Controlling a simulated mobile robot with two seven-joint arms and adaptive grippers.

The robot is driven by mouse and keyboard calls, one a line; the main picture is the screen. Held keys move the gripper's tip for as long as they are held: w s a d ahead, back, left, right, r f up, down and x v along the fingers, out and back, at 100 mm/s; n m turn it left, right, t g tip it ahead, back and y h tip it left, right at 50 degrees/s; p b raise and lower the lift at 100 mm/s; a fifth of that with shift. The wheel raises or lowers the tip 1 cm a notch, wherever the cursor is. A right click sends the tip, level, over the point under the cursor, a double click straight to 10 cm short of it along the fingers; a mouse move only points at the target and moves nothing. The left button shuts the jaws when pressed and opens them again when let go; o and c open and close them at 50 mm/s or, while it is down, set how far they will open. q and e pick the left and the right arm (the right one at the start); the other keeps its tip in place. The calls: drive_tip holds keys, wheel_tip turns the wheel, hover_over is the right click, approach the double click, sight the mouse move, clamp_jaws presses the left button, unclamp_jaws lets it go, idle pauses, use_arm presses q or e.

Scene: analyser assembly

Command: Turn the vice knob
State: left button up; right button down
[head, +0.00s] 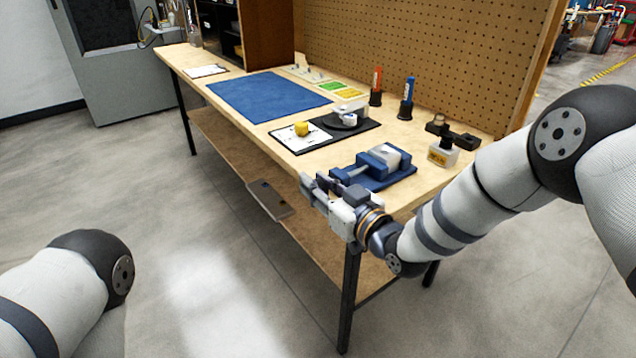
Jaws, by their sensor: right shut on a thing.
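The blue vice (398,178) with a pale grey block in its jaws sits at the near right end of the workbench. My right gripper (314,186) is at the bench's front edge, just in front of and to the left of the vice. It is shut on the vice knob, which is mostly hidden by the fingers. My left gripper is out of view; only part of my left arm shows at the lower left.
A black tray (366,129) and a blue mat (268,97) lie further left. A pegboard (420,60) closes the back.

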drive_tip(key=shift+w+r+g+h+p, duration=0.1)
drive_tip(key=shift+r+g+h+p, duration=0.25)
drive_tip(key=shift+g+h+p, duration=0.25)
drive_tip(key=shift+f+g+h+p, duration=0.15)
drive_tip(key=shift+g+h+p, duration=0.2)
drive_tip(key=shift+g, duration=0.35)
drive_tip(key=shift+w+a+f+g+h, duration=0.1)
drive_tip(key=shift+f+g+h, duration=0.05)
drive_tip(key=shift+g+h, duration=0.3)
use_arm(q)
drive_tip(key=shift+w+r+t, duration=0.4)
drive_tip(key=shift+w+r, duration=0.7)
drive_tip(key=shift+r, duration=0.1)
use_arm(e)
drive_tip(key=shift+f+g+h, duration=0.15)
drive_tip(key=shift+g+h, duration=0.25)
drive_tip(key=shift+g, duration=0.35)
drive_tip(key=c, duration=1.7)
unclamp_jaws()
